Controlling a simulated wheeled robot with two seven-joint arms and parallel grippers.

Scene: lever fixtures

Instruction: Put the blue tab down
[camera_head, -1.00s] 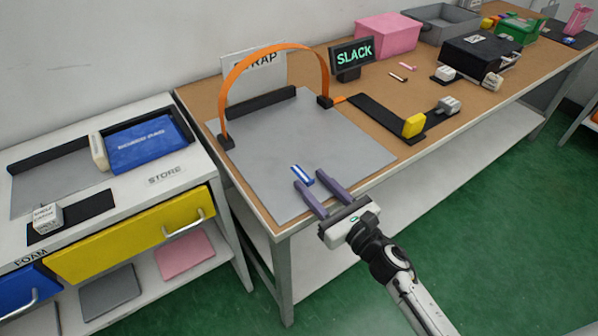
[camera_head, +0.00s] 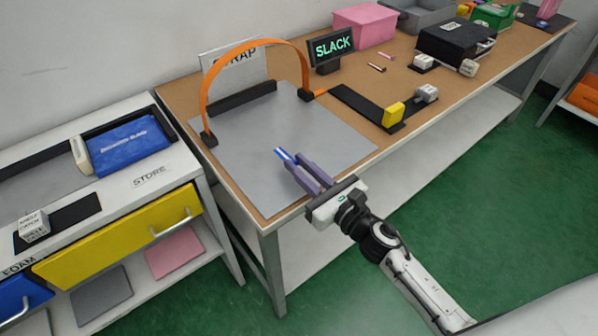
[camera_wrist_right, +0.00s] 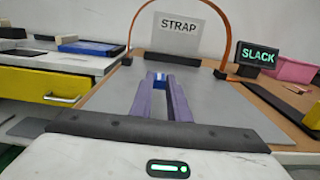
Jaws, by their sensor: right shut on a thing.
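The blue tab (camera_head: 283,154) is a small blue piece with a pale stripe. It sits at the tips of my right gripper (camera_head: 296,167), whose purple fingers are close together on it. In the right wrist view the tab (camera_wrist_right: 159,78) shows between the fingertips of the right gripper (camera_wrist_right: 160,86). The tab is over the grey mat (camera_head: 235,165); I cannot tell whether it touches the mat. My left gripper is not in view.
An orange strap (camera_head: 256,42) arches over the mat's back in front of a STRAP sign. A SLACK display (camera_head: 333,47) stands behind. A yellow lever block (camera_head: 393,113) is to the right. A white cabinet (camera_head: 150,178) with a yellow drawer stands left. The mat's middle is clear.

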